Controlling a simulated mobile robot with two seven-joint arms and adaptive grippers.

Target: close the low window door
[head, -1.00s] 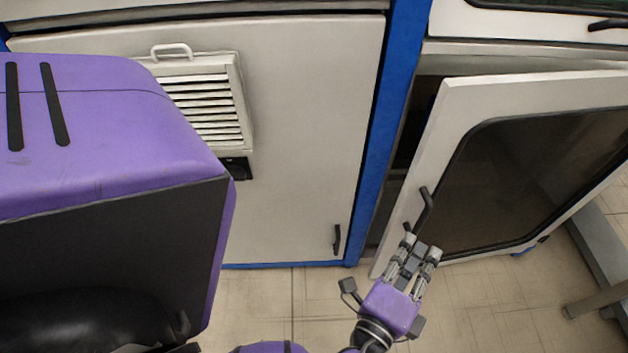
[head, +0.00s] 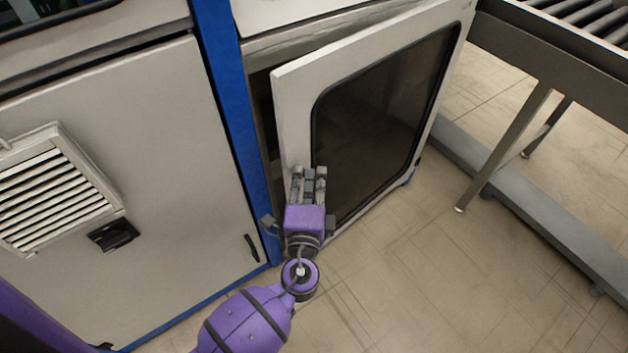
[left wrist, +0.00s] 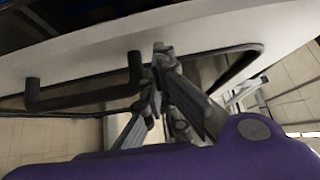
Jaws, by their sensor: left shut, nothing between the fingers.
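The low window door (head: 292,110) is a white-framed door with a dark window (head: 375,120), standing ajar from the cabinet with a dark gap along its left edge. My left gripper (head: 309,172) is at the door's lower left, in front of its frame and the window's edge. Its fingers are shut with nothing between them. The left wrist view shows the black door handle (left wrist: 85,95) just left of the fingertips (left wrist: 160,55); I cannot tell whether they touch the door. In the head view the gripper hides the handle. My right gripper is not in view.
A blue post (head: 228,110) stands left of the opening. Beyond it is a closed white panel (head: 190,200) with a vent (head: 60,190) and a small black handle (head: 251,248). A roller conveyor (head: 545,55) on grey legs stands at the right. Tiled floor (head: 430,270) is clear in front.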

